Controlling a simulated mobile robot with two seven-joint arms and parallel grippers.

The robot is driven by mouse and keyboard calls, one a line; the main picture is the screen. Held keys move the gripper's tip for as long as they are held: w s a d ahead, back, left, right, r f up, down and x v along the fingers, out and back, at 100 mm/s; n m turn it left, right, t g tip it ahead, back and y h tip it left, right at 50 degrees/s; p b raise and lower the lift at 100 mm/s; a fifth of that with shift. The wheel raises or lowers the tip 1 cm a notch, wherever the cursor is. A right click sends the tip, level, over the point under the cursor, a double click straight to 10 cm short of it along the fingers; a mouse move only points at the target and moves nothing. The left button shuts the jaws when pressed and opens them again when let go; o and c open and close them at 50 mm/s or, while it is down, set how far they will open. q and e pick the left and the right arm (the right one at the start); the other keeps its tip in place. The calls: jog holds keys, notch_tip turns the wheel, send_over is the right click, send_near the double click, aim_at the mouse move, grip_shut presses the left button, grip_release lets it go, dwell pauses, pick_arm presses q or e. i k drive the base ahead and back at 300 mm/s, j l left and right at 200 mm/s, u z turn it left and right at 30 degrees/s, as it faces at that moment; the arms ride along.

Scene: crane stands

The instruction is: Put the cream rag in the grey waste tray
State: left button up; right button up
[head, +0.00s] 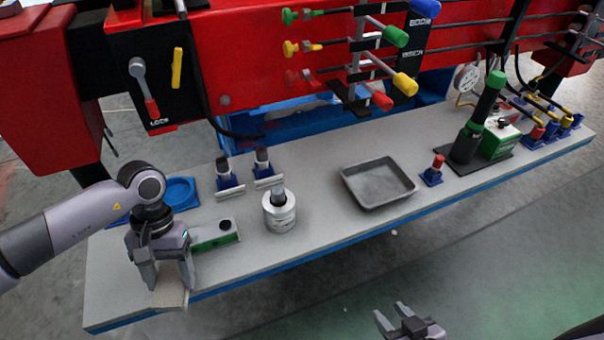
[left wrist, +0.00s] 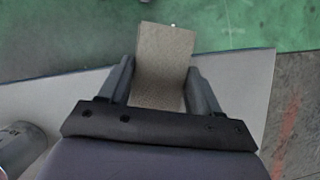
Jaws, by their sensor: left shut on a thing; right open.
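The cream rag (head: 170,297) is a flat tan piece at the left front of the bench. It also shows in the left wrist view (left wrist: 162,62), between my fingers. My left gripper (head: 172,284) is shut on the rag, fingers pointing down near the bench's front edge. I cannot tell whether the rag still touches the bench. The grey waste tray (head: 378,184) is a shallow, empty rectangular tray right of the bench's middle, well to the right of the rag. My right gripper (head: 392,318) is open and empty, in front of the bench at the bottom of the head view.
A silver cylinder (head: 279,212) stands between the left gripper and the tray. A green-and-grey block (head: 214,236) lies beside my left gripper. A blue dish (head: 180,192) is behind it. The bench front around the tray is clear.

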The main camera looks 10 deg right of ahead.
aim_at(376, 187)
jog(key=i+l, duration=0.1)
jog(key=l, duration=1.45)
jog(key=i+l+u, duration=0.1)
jog(key=l, duration=1.5)
